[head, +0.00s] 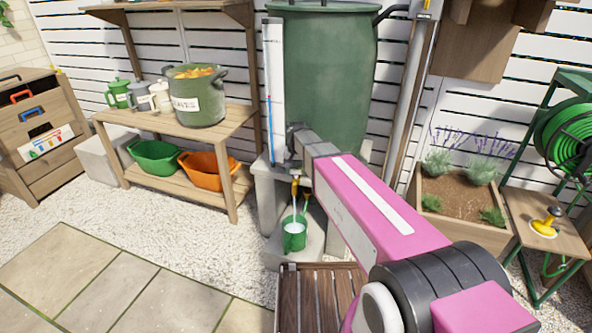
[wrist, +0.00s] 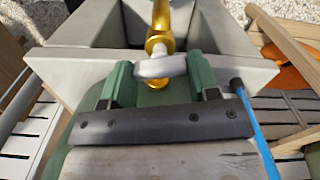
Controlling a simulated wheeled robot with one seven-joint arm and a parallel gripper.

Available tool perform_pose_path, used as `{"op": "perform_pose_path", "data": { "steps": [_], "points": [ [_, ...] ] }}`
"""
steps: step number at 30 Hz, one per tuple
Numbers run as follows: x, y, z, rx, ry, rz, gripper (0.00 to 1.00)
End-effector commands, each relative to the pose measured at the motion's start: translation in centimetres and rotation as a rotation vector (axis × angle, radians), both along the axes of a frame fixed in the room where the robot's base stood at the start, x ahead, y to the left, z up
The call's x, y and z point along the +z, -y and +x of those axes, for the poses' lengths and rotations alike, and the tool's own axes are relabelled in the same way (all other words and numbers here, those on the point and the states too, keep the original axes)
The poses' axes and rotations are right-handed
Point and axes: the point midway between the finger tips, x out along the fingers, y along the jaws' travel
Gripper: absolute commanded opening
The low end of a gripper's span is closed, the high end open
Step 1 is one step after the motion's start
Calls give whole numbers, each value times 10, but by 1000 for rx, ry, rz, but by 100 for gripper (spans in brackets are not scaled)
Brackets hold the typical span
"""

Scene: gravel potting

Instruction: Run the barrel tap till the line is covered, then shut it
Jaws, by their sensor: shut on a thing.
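The green barrel (head: 325,85) stands at the back wall on a pale block stand. Its brass tap (head: 295,186) sits low at the front; the wrist view shows the tap (wrist: 159,40) close up. My gripper (wrist: 160,72) has green fingers on both sides of the tap's grey handle (wrist: 160,66) and is shut on it. In the head view my arm hides most of the gripper. A green jug (head: 294,238) stands below the tap, with a pale surface showing inside its mouth.
A white gauge board (head: 273,90) with a blue tube (wrist: 256,130) is beside the barrel. A wooden bench (head: 215,145) at left holds a green pot (head: 197,98), with tubs below.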

Motion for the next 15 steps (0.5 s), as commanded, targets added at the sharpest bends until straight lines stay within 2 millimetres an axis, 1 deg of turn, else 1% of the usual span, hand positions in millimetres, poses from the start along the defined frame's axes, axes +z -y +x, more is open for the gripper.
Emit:
{"op": "perform_pose_path", "data": {
  "steps": [6, 15],
  "points": [
    [0, 0, 0, -142, 0, 1, 32],
    [0, 0, 0, -248, 0, 1, 32]
  ]
}}
